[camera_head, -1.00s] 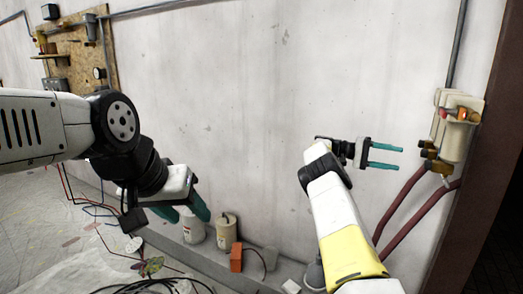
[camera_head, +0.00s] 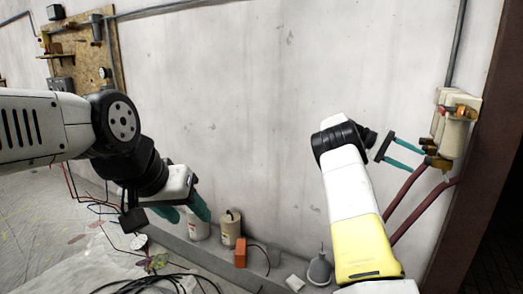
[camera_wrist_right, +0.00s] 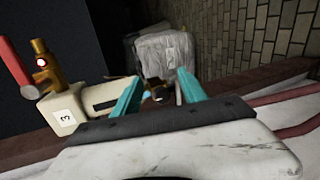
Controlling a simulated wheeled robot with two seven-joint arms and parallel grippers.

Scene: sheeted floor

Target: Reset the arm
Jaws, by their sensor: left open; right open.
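My right gripper (camera_head: 408,158) has teal fingers, spread apart and empty. In the head view it points right, toward the cream wall boxes with brass fittings (camera_head: 455,122), and its fingertips are close to the lower fittings. I cannot tell whether they touch. In the right wrist view the open fingers (camera_wrist_right: 156,94) show with a cream box marked 3 (camera_wrist_right: 68,112) to their left.
Dark red hoses (camera_head: 408,200) run down from the fittings. White and cream containers (camera_head: 230,226), an orange block (camera_head: 240,252) and a grey bottle (camera_head: 320,268) stand along the wall's foot. A pegboard (camera_head: 88,60) hangs at upper left. The middle wall is clear.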

